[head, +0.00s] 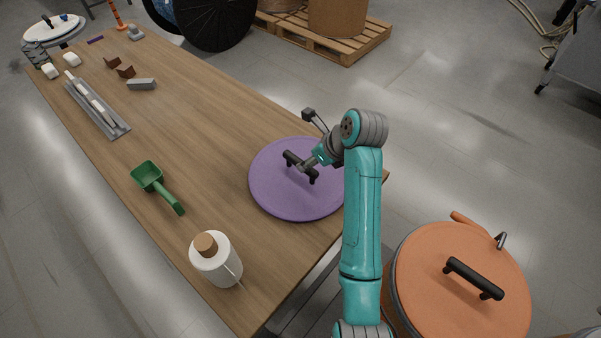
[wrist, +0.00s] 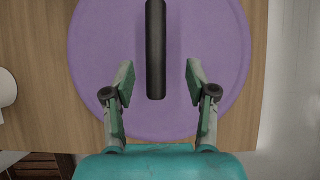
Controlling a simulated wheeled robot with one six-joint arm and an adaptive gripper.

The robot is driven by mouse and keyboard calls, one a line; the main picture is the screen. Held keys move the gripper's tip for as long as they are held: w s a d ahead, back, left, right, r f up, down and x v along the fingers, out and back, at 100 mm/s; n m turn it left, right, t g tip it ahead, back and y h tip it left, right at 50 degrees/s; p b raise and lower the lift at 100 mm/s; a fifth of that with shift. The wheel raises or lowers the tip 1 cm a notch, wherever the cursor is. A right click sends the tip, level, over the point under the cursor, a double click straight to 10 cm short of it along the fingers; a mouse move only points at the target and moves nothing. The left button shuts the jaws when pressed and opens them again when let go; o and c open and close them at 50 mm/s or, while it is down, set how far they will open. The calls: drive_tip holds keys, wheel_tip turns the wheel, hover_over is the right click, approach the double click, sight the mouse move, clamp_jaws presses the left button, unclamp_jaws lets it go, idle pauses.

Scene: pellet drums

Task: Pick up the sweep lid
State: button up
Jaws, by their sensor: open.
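A round purple lid (head: 270,190) lies flat on the wooden table near its right edge, with a black bar handle (head: 293,159) across its middle. The purple lid (wrist: 95,60) fills most of the wrist view. My gripper (head: 307,166) is over this lid, right at the handle. In the wrist view my gripper (wrist: 159,78) is open, with one finger on each side of the handle's near end and a gap on both sides. An orange lid (head: 425,255) with a black handle sits on a drum at the lower right. I cannot tell by name which is the sweep lid.
On the table (head: 220,125) are a white bottle with a cork-coloured top (head: 217,262), a green scoop (head: 150,177), a grey tray (head: 98,105) and a grey block (head: 141,84). A pallet (head: 325,42) with drums stands beyond. The table between scoop and lid is clear.

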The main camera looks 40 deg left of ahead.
sight(300, 161)
drive_tip(key=x, duration=0.4)
drive_tip(key=shift+s+a, duration=0.2)
drive_tip(key=shift+a, duration=0.15)
drive_tip(key=shift+a+f, duration=0.3)
drive_tip(key=shift+f, duration=0.2)
clamp_jaws()
